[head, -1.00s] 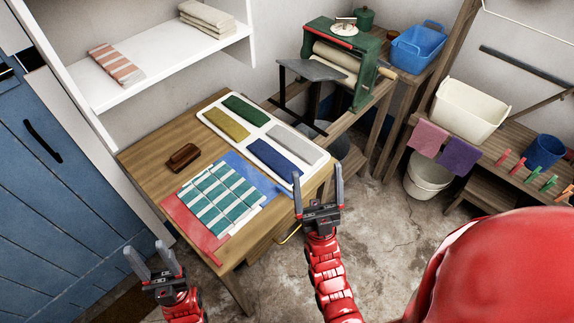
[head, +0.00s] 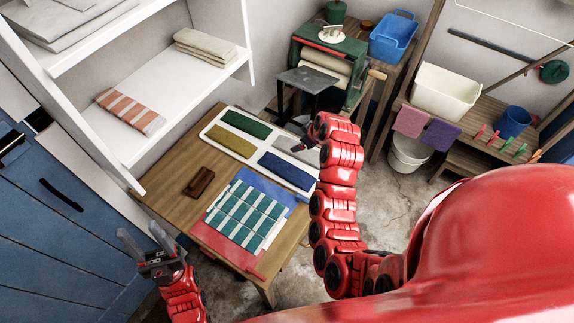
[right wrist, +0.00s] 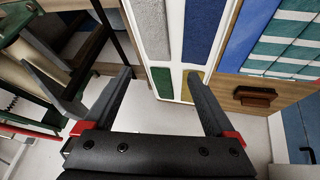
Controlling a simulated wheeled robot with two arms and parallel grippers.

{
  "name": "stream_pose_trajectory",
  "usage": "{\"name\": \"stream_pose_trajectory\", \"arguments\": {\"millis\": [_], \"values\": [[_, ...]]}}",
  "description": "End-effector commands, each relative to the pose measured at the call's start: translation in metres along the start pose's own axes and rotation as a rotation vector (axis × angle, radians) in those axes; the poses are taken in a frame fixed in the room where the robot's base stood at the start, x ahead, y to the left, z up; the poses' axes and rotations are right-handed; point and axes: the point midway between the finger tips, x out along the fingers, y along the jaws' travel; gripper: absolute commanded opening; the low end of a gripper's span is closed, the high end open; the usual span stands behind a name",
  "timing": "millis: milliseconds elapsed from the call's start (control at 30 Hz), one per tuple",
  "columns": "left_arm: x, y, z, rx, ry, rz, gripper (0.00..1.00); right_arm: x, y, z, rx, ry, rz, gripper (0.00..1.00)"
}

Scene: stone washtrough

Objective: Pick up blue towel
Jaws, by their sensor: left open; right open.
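The dark blue folded towel (head: 287,170) lies flat in the front right compartment of a white tray (head: 238,157) on the wooden table. It also shows in the right wrist view (right wrist: 206,28), at the top centre. In the head view my right arm mostly hides this gripper and partly covers the grey towel (head: 296,150). My left gripper (head: 142,234) is open and empty off the table's left edge.
The tray also holds a mustard towel (head: 231,140). Beside it lie a teal striped cloth (head: 245,215) over blue and red sheets, and a brown block (head: 199,182). A white shelf (head: 180,90) overhangs the left; a green mangle (head: 330,50) stands behind.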

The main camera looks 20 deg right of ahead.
Motion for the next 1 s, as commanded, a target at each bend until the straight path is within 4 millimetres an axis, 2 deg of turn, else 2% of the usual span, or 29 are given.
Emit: {"name": "stream_pose_trajectory", "arguments": {"millis": [33,200,367,867,1000], "values": [[0.009,0.000,-0.001,0.000,0.000,0.000,0.50,-0.014,-0.004,0.000,-0.018,-0.031,-0.055,0.90],[0.014,-0.001,-0.002,0.000,0.000,0.000,0.50,-0.034,-0.025,0.012,-0.067,-0.110,-0.201,0.90],[0.006,0.000,-0.001,0.000,0.000,0.000,0.50,-0.032,-0.032,0.017,-0.079,-0.127,-0.236,0.90],[-0.081,0.004,0.014,0.000,0.000,0.000,0.50,0.041,-0.049,0.030,-0.079,-0.125,-0.233,0.90],[-0.104,0.005,0.018,0.000,0.000,0.000,0.50,0.068,-0.054,0.033,-0.079,-0.125,-0.231,0.90]]}}
